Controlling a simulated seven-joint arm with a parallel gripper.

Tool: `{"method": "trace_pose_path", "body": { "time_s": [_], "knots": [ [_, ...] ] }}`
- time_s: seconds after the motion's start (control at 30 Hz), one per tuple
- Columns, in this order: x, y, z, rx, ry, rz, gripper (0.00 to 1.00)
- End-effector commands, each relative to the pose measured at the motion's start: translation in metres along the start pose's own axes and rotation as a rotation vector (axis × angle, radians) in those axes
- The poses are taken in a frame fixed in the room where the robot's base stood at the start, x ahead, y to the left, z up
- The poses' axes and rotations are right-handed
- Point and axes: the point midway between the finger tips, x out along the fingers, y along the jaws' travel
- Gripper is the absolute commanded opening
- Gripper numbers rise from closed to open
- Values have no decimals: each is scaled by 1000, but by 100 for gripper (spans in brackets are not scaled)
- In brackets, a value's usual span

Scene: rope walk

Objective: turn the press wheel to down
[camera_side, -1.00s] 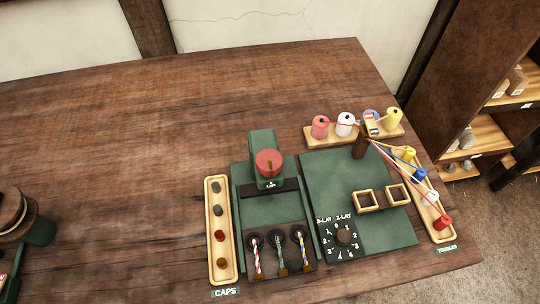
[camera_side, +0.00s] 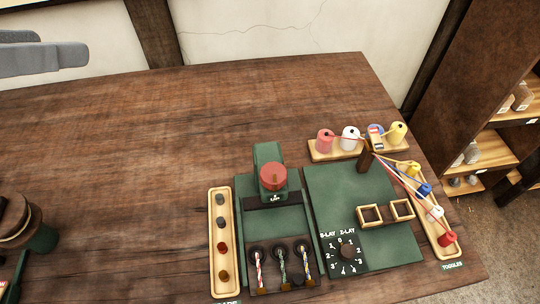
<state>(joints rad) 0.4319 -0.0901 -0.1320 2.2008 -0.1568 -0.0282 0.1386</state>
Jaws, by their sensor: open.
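The wheel's turn position cannot be told. Two grey finger-like parts of my gripper (camera_side: 62,46) show at the top left edge, high and far left of the wheel. They are apart, with nothing between them; the rest of the gripper is out of view.
A caps tray (camera_side: 212,240) lies left of the press. Striped strands (camera_side: 282,264) stand in front. A lay dial (camera_side: 346,251), wooden frames (camera_side: 371,214), spools (camera_side: 350,138) and toggles (camera_side: 424,190) with taut cords are to the right. The left bench is mostly clear.

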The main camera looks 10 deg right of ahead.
Motion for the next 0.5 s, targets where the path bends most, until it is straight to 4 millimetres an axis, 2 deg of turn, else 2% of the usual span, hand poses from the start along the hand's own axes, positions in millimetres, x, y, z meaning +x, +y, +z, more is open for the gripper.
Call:
{"method": "trace_pose_path", "body": {
  "time_s": [0.03,0.07,0.1,0.17,0.2,0.27,0.3,0.4,0.5],
  "knots": [
    [29,36,-6,30,61,64,66],
    [45,59,-12,44,119,99,66],
    [63,93,-18,58,199,143,66],
    [84,144,-17,68,318,197,66],
    [92,176,-11,69,396,224,66],
    [98,219,7,67,502,248,66],
    [124,205,49,71,483,230,66],
    [164,203,119,68,492,229,66],
    [190,203,166,66,502,230,66]
  ]
}}
